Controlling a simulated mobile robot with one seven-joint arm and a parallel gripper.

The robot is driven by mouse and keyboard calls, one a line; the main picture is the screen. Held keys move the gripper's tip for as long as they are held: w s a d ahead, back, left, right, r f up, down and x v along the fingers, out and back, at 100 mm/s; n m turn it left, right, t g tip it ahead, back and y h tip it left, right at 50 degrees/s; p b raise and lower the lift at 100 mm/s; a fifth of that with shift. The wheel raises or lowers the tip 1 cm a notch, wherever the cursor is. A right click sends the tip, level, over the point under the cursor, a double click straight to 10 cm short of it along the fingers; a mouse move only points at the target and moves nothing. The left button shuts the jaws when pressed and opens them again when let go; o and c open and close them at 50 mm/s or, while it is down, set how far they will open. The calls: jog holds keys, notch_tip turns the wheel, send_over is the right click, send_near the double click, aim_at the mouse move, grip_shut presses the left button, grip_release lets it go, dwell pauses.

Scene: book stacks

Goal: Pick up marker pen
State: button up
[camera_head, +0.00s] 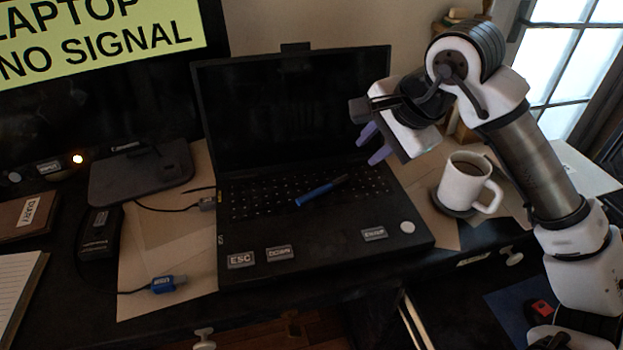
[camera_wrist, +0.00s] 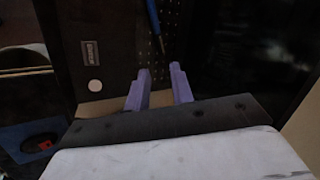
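The blue marker pen (camera_head: 320,191) lies slanted across the keyboard of the open black laptop (camera_head: 325,252). In the wrist view the pen (camera_wrist: 153,24) shows at the top edge, partly cut off, beyond my fingertips. My gripper (camera_head: 370,147) hangs above the right side of the laptop, in front of its screen, up and to the right of the pen. Its two purple fingers (camera_wrist: 162,77) are apart with nothing between them. They do not touch the pen.
A white mug (camera_head: 464,183) stands on a dark coaster right of the laptop, below my arm. A blue USB plug (camera_head: 165,284) and cable lie left of the laptop. A dark monitor (camera_head: 80,90) stands behind at left. The space above the keyboard is clear.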

aim_at(339, 182)
jog(key=p+x, duration=0.1)
jog(key=x, duration=1.2)
jog(key=shift+w+d+f, duration=0.1)
jog(key=shift+f, duration=0.2)
grip_shut()
